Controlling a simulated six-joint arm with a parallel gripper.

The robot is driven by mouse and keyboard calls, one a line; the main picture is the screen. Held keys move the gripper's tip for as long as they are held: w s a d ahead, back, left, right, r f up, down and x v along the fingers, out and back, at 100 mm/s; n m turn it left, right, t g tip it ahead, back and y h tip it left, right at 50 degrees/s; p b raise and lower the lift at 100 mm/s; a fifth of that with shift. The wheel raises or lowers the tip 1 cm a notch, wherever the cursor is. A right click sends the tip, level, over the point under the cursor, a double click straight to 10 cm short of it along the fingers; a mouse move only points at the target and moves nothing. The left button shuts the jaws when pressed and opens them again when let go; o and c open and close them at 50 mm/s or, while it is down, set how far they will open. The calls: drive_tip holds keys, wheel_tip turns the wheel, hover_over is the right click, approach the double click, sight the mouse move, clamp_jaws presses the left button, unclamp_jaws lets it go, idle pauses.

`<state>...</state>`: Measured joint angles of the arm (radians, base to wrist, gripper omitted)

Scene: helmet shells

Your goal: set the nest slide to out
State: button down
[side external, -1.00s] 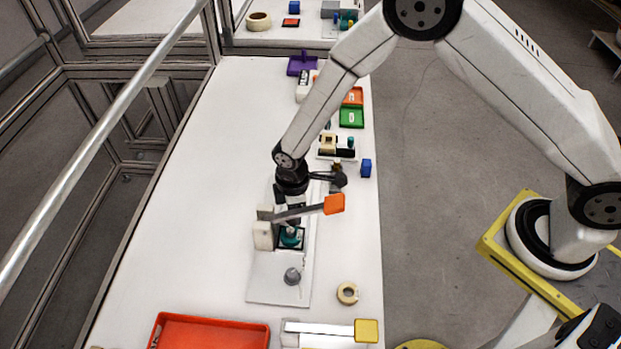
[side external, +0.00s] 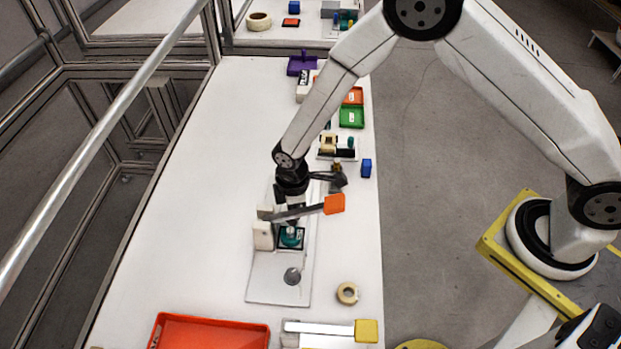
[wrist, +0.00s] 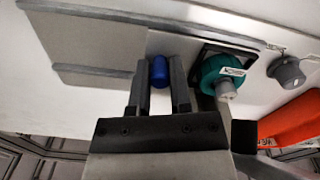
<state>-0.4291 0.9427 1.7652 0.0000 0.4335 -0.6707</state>
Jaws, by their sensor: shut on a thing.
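My gripper (wrist: 160,84) is shut on a blue knob (wrist: 158,70), with one finger on each side of it. The knob stands beside a black square nest (wrist: 203,50), which holds a teal helmet shell (wrist: 212,64) with a small label. The shell also shows in the side external view (side external: 291,236), just below my gripper (side external: 289,221). The gripper and lever hide the knob there. The fixture's grey base plate (side external: 265,285) lies under the nest. The slide's track cannot be told apart clearly.
A lever with an orange handle (side external: 334,204) crosses close to my gripper. A grey round knob (side external: 292,276) stands on the plate. A tape ring (side external: 347,293), a yellow-handled bar (side external: 367,330) and a red tray (side external: 160,330) lie nearer. The table's left side is clear.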

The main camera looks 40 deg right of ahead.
idle(0.8)
drive_tip(key=w+d, duration=0.6)
drive_tip(key=shift+w+d, duration=0.2)
drive_tip(key=shift+w, duration=0.05)
drive_tip(key=c, duration=0.5)
unclamp_jaws()
drive_tip(key=shift+d, duration=0.1)
drive_tip(key=shift+c, duration=0.2)
drive_tip(key=shift+r, duration=0.1)
wheel_tip(320, 180, up, 8)
drive_tip(key=shift+f, duration=0.2)
